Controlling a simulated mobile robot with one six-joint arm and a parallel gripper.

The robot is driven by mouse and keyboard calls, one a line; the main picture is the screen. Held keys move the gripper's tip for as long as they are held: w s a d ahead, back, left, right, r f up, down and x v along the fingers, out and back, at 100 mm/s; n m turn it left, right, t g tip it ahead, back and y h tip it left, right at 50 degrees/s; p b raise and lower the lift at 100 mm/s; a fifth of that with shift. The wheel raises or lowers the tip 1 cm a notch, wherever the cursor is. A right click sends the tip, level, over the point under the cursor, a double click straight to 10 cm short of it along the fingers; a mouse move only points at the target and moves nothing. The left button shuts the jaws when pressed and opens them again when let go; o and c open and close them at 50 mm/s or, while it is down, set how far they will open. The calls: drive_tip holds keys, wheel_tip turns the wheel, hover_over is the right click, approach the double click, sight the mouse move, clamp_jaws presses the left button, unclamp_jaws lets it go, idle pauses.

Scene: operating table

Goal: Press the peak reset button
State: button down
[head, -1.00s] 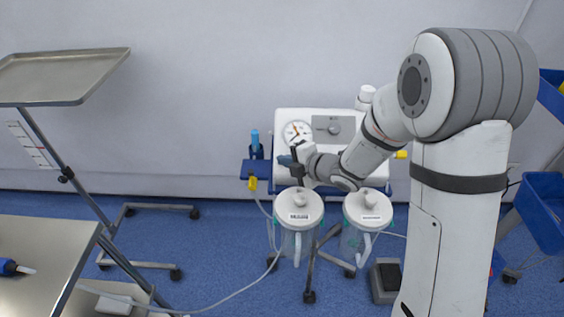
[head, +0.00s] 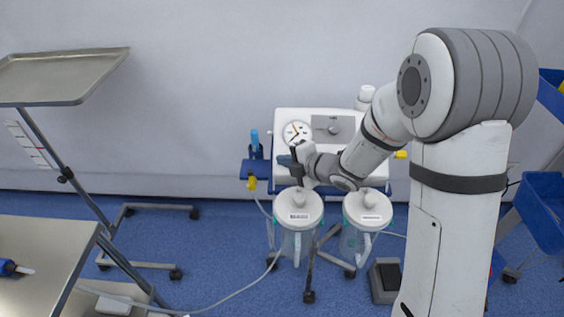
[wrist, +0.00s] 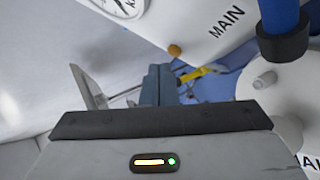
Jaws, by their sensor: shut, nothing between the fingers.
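The white suction unit (head: 288,118) stands against the wall, with a round gauge (head: 297,133) and a grey panel with a knob (head: 334,128) on its front. In the wrist view, the gauge (wrist: 122,5) is cut by the top edge. A small round brown-orange button (wrist: 174,50) sits on the white front below it, near the "MAIN" lettering; I cannot read any label on it. My gripper (head: 288,161) is in front of the unit's lower left part. In the wrist view, my gripper's fingers (wrist: 160,85) are together and empty, appearing just below the button, apparently apart from it.
Two lidded canisters, left (head: 299,206) and right (head: 368,208), hang below the unit, close to my gripper. A blue holder (head: 255,170) with a yellow fitting is at its left. A steel tray stand (head: 65,75) stands farther left.

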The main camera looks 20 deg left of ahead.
drive_tip(key=shift+w+f+b, duration=0.2)
drive_tip(key=shift+f+b, duration=0.1)
drive_tip(key=shift+w+a+f+b, duration=0.1)
drive_tip(key=shift+w+f+b, duration=0.1)
drive_tip(key=shift+f+b, duration=0.15)
idle(0.6)
drive_tip(key=shift+s+r, duration=0.1)
drive_tip(key=shift+r, duration=0.1)
drive_tip(key=shift+s+r, duration=0.35)
drive_tip(key=shift+r, duration=0.15)
drive_tip(key=s+r, duration=0.1)
drive_tip(key=s+r+p, duration=0.1)
drive_tip(key=s+d+r+p, duration=0.1)
drive_tip(key=r, duration=0.1)
idle(0.6)
drive_tip(key=shift+w+r, duration=0.1)
idle(0.6)
